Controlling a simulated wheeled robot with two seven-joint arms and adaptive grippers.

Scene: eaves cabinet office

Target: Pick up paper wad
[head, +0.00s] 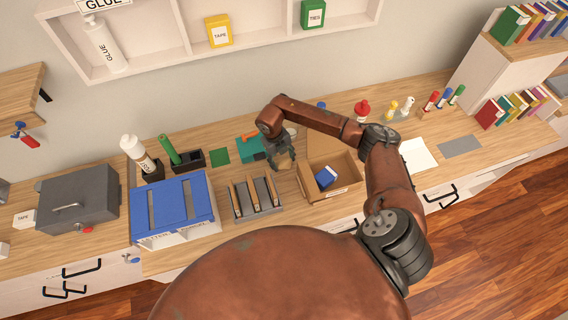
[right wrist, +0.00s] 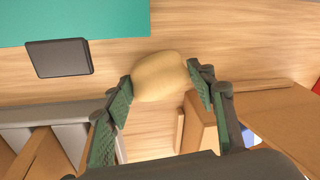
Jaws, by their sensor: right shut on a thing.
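A tan, rounded paper wad (right wrist: 160,77) sits between the green-padded fingers of my right gripper (right wrist: 163,88) in the right wrist view. The fingers touch it on both sides. In the head view the right gripper (head: 282,158) is over the counter, between the slotted rack and the open cardboard box, and the wad (head: 286,162) shows small at its fingertips. I cannot tell whether the wad is clear of the counter. My left gripper does not show.
The cardboard box (head: 346,188) with a blue item inside stands right of the gripper. The slotted grey rack (head: 256,206) is to its left front. A teal object (head: 250,149) lies just behind. A blue-topped bin (head: 172,207) and grey metal box (head: 78,198) stand further left.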

